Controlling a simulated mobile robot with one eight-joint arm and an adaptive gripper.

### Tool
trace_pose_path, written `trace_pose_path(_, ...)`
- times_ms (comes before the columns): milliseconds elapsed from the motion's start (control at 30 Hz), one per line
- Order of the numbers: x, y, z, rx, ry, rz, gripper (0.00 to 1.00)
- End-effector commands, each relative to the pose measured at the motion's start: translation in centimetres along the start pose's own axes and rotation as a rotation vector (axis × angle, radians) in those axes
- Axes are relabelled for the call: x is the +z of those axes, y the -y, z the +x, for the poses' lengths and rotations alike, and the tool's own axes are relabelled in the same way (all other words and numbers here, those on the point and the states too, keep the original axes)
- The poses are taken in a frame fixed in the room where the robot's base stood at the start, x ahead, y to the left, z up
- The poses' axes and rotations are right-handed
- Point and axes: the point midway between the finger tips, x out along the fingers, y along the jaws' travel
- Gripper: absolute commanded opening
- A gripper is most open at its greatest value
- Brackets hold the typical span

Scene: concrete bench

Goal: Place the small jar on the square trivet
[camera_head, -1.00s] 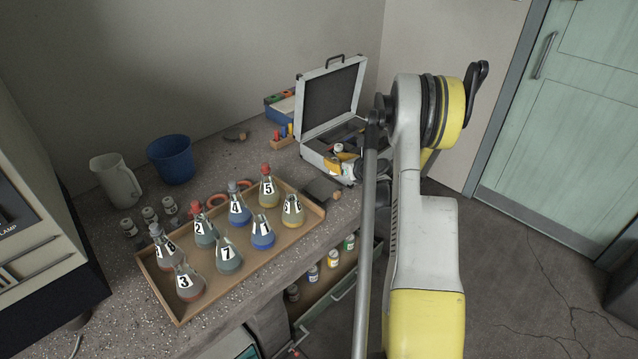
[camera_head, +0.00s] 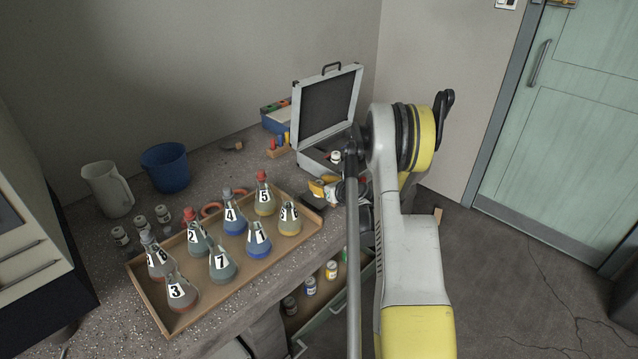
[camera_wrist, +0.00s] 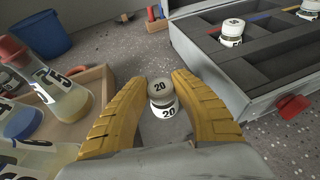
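The small jar (camera_wrist: 163,107), white-lidded with a label reading 20, sits between the two yellow fingers of my gripper (camera_wrist: 160,80) in the wrist view. Both fingers appear to touch its sides, so the gripper looks shut on it. The jar is upright. In the head view my gripper (camera_head: 325,188) is low over the bench, between the flask tray and the open case. A dark flat piece (camera_head: 312,201), perhaps the square trivet, shows partly beneath the gripper. I cannot tell whether the jar touches it.
A wooden tray (camera_head: 150,296) of numbered flasks stands left of the gripper. The open case (camera_head: 325,105) with jars in it stands behind. A blue bucket (camera_head: 166,168) and a white jug (camera_head: 107,190) stand farther left. An open drawer (camera_head: 322,312) with several jars is below.

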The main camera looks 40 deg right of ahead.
Motion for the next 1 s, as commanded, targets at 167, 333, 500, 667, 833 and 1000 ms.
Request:
trace_pose_path(167,0.0,0.0,0.0,0.000,0.000,0.000,0.48)
trace_pose_path(333,0.1,0.0,0.0,0.000,0.000,0.000,0.48)
trace_pose_path(500,0.5,0.1,-1.4,-0.002,0.000,0.001,0.48)
trace_pose_path(667,0.6,0.1,-4.9,-0.003,0.000,0.002,0.48)
trace_pose_path(833,0.6,0.1,-8.8,-0.003,0.000,0.002,0.48)
trace_pose_path(1000,0.0,0.1,-11.1,-0.002,0.000,0.000,0.48)
